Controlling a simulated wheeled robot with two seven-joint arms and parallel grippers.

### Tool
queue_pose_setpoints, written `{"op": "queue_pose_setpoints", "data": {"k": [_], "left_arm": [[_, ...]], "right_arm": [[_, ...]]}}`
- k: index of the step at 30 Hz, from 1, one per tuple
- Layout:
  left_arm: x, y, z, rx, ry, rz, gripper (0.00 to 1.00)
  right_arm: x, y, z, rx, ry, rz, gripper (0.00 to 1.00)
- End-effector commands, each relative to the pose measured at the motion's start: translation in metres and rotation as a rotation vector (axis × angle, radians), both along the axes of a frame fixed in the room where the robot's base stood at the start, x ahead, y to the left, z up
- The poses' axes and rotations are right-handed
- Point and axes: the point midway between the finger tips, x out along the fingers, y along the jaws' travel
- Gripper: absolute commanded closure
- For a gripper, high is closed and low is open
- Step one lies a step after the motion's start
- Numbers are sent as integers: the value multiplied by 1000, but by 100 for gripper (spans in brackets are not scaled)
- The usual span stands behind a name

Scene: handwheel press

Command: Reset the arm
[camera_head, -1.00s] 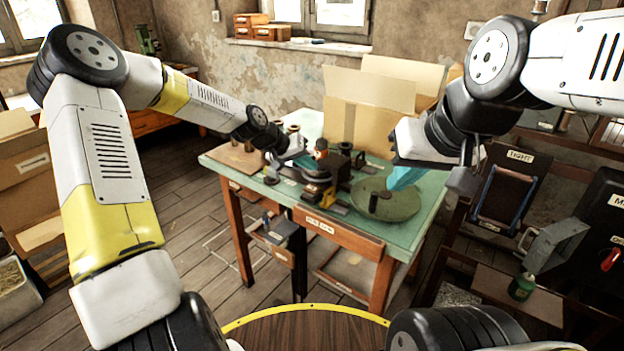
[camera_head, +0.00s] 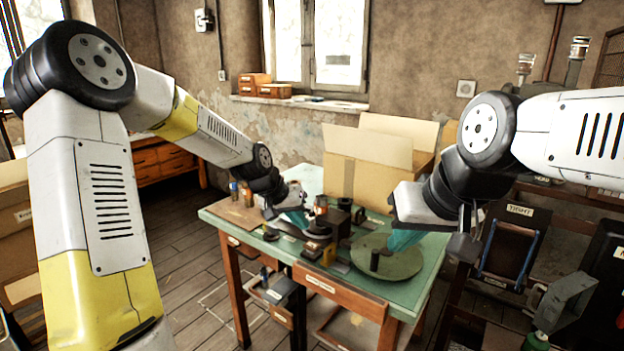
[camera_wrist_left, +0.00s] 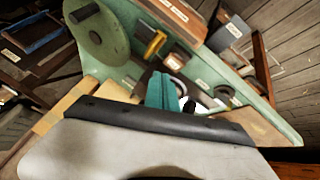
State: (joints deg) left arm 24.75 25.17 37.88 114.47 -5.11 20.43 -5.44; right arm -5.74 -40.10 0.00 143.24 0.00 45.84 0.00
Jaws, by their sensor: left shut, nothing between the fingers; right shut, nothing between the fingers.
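In the head view my left gripper (camera_head: 297,217) is at the left of the green table, just left of the dark press (camera_head: 320,246), with its teal fingers shut and empty. The teal fingers also show in the left wrist view (camera_wrist_left: 160,92), with the press parts partly hidden behind them. My right gripper (camera_head: 400,241) is shut and empty above the green round disc (camera_head: 402,266), which has a dark upright handle (camera_head: 375,261). The disc also shows in the left wrist view (camera_wrist_left: 108,38). I cannot tell whether the right fingertips touch it.
A dark case labelled TIGHT (camera_head: 512,245) stands at the right. Floor (camera_head: 185,255) is clear left of the table.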

Motion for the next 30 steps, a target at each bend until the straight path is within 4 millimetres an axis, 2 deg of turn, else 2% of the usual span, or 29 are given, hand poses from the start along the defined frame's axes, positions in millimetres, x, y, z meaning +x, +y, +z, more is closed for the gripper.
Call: {"op": "queue_pose_setpoints", "data": {"k": [1, 6, 11, 15, 18, 22, 25, 30], "left_arm": [[-16, 8, 16, 57, -9, 0, 100], [-71, 38, 57, 190, -15, 36, 100], [-128, 65, 96, 255, -33, 101, 100], [-182, 86, 124, 262, -51, 161, 100], [-219, 98, 136, 236, -63, 202, 100], [-258, 107, 142, 190, -72, 233, 100], [-277, 110, 143, 161, -74, 245, 100], [-289, 112, 142, 138, -71, 252, 100]], "right_arm": [[0, 0, 0, 0, 0, 0, 100], [0, 0, 0, 0, 0, 0, 100], [0, 0, 0, 0, 0, 0, 100], [0, 0, 0, 0, 0, 0, 100], [0, 0, 0, 0, 0, 0, 100], [0, 0, 0, 0, 0, 0, 100], [0, 0, 0, 0, 0, 0, 100], [0, 0, 0, 0, 0, 0, 100]]}}
